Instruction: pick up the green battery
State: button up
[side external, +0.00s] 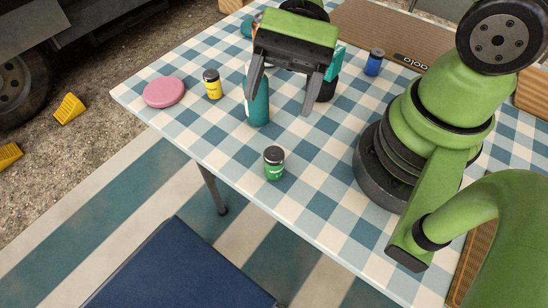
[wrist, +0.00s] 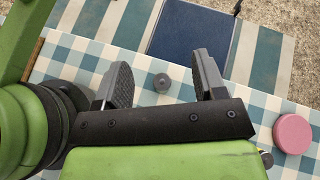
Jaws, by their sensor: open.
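The green battery (side external: 274,163) is a short upright cylinder with a dark top, standing on the checked table near its front edge. In the wrist view its round top (wrist: 162,82) shows in the gap between my fingers. My gripper (side external: 281,100) is open and empty. It is above the table, and in the side view it appears higher up and behind the green battery, apart from it. The wrist view shows both fingers (wrist: 165,76) spread wide.
A teal bottle (side external: 257,100) stands partly behind my left finger. A blue battery (side external: 374,62) stands at the back. The table around the green battery is clear.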

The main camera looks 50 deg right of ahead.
aim_at(274, 152)
jog(key=f+m, duration=0.1)
jog(key=a+f+m+y, duration=0.1)
jog(key=f, duration=0.1)
jog(key=shift+f+m+t+y, duration=0.3)
jog(key=shift+f, duration=2.2)
notch_tip(274, 152, down, 2)
jog(key=shift+f, duration=0.1)
jog(key=shift+f+x, duration=0.25)
jog(key=shift+x, duration=0.85)
jog(key=shift+s+a+f, duration=0.1)
jog(key=shift+a+f, duration=0.05)
jog(key=shift+a, duration=0.15)
jog(key=c, duration=1.1)
jog(key=shift+o, duration=0.2)
